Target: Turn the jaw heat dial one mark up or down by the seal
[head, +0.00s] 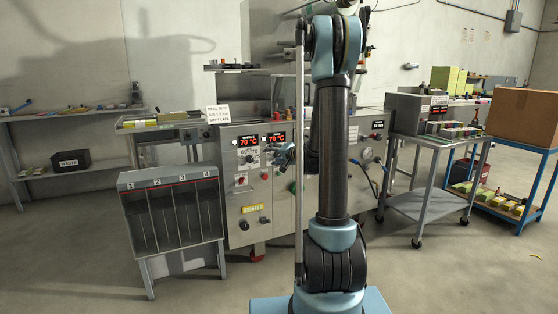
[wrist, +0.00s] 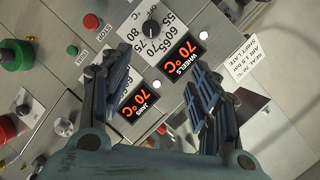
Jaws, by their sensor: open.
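The control panel carries two red displays reading 70 °C, the WHEELS display (wrist: 183,58) and the JAWS display (wrist: 138,104). Below the WHEELS display is a black dial knob (wrist: 151,27) with numbers from 55 to 80 around it. In the head view my gripper (head: 285,155) is close to the panel; contact cannot be told.
A paper note (wrist: 243,58) stands by the displays. A numbered bin rack (head: 172,180) and a cart (head: 430,175) flank the machine.

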